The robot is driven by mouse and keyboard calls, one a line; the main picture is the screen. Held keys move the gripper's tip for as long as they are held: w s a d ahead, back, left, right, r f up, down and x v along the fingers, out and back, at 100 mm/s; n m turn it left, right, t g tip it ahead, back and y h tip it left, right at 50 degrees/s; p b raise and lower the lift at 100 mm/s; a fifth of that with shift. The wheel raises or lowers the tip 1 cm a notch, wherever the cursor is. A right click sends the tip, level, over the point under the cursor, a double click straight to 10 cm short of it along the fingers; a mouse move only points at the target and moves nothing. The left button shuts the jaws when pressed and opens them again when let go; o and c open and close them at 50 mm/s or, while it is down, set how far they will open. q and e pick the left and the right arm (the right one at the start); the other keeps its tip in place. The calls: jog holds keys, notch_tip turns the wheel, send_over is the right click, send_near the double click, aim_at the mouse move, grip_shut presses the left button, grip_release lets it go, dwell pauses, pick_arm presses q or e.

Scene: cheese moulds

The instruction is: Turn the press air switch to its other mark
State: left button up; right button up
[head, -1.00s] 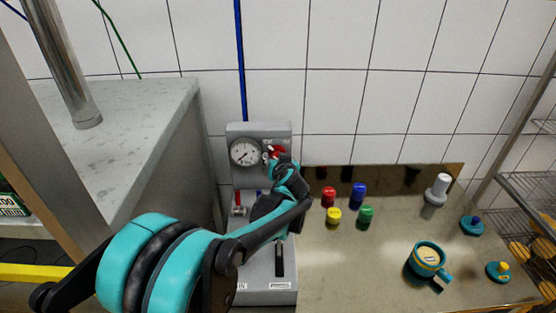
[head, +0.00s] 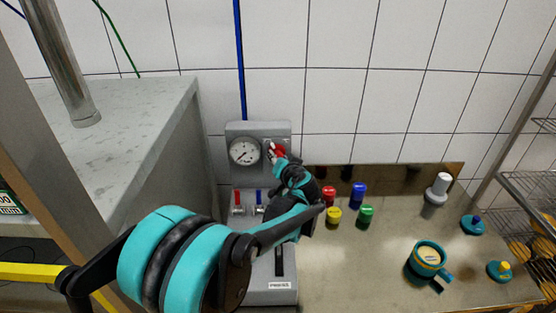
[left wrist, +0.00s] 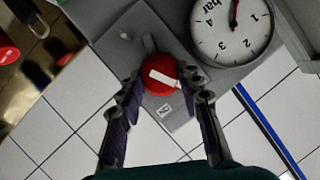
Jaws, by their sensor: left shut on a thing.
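The press air switch (left wrist: 161,75) is a round red knob with a white bar, on the grey panel beside the gauge. In the head view the red switch (head: 277,150) shows just beyond my gripper, partly hidden. My left gripper (left wrist: 160,84) is shut on the knob, one finger on each side of it. The same gripper (head: 277,158) reaches up to the panel in the head view. A small label on the panel lies by the knob in the wrist view, too small to read surely. My right gripper is not in view.
A round pressure gauge (head: 244,151) sits left of the switch. Small red and blue valves (head: 237,197) are below it. Red, yellow, blue and green caps (head: 334,215) stand on the metal table (head: 320,265). A teal mould (head: 427,258) stands further right.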

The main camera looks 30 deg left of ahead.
pick_arm(q)
jog(key=shift+d+f+m+t+y+b, duration=0.1)
jog(key=shift+f+m+t+y+b, duration=0.1)
jog(key=shift+m+y+b, duration=1.25)
jog(key=shift+f+m+t+y+b, duration=0.2)
jog(key=shift+m+y+b, duration=0.3)
jog(key=shift+m, duration=1.85)
jog(key=shift+d+f+m+t+y+b, duration=0.15)
jog(key=shift+m+y+b, duration=0.8)
jog(key=shift+m, duration=0.95)
jog(key=shift+a, duration=0.1)
jog(key=o, duration=1.2)
jog(key=shift+c, duration=0.2)
jog(key=shift+w, duration=0.1)
jog(key=v, duration=1.2)
jog(key=shift+r, duration=0.1)
